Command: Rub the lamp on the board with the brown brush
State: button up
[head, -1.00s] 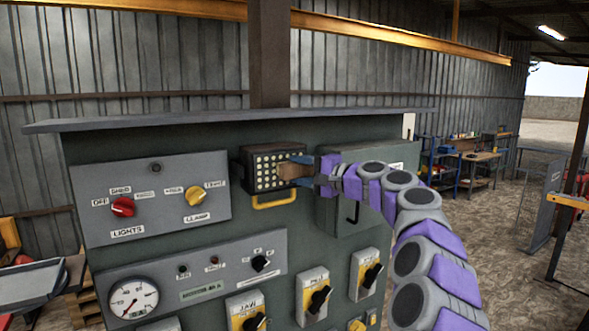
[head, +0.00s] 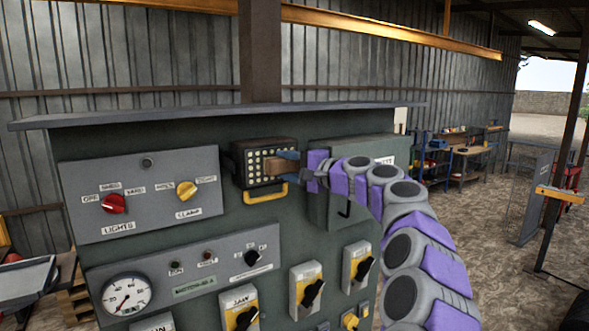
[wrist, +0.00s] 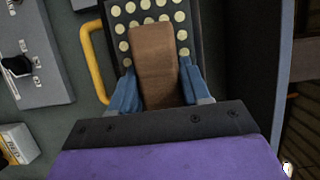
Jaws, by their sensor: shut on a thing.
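The lamp (head: 247,164) is a dark box on the green board (head: 225,220), with a face of several pale round dots and a yellow handle (head: 266,196) below. My gripper (head: 286,165) is shut on the brown brush (head: 273,166) and holds it at the right part of the lamp's face. In the wrist view, the brush (wrist: 153,60) lies between the blue fingers and covers part of the lamp's dots (wrist: 180,17). The brush's far end overlaps the face; whether it touches is hard to tell. The bristles are hidden.
Left of the lamp is a grey panel (head: 140,212) with red and yellow knobs. A pressure gauge (head: 126,294) and several switches sit lower. A grey-green box (head: 325,212) stands out from the board right of the lamp, behind my arm. A ledge (head: 200,115) runs above.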

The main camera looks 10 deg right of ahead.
aim_at(276, 169)
jog(key=shift+s+a+b, duration=0.25)
jog(key=shift+a, duration=0.45)
jog(key=shift+s+a+b, duration=0.2)
jog(key=shift+a, duration=0.55)
jog(key=shift+s+a+b, duration=0.25)
jog(key=shift+a, duration=0.45)
jog(key=shift+s+d+f, duration=0.1)
jog(key=shift+d, duration=0.1)
jog(key=s, duration=0.1)
jog(key=s+b, duration=0.1)
jog(key=s, duration=0.1)
jog(key=shift+s+d, duration=0.15)
jog(key=shift+d, duration=0.25)
jog(key=shift+s+d+b, duration=0.35)
jog(key=shift+s+b, duration=0.1)
jog(key=shift+s, duration=0.15)
jog(key=shift+s+d, duration=0.15)
jog(key=shift+s, duration=0.3)
jog(key=s, duration=0.1)
jog(key=s+d, duration=0.1)
jog(key=shift+s+b, duration=0.35)
jog(key=shift+b, duration=0.05)
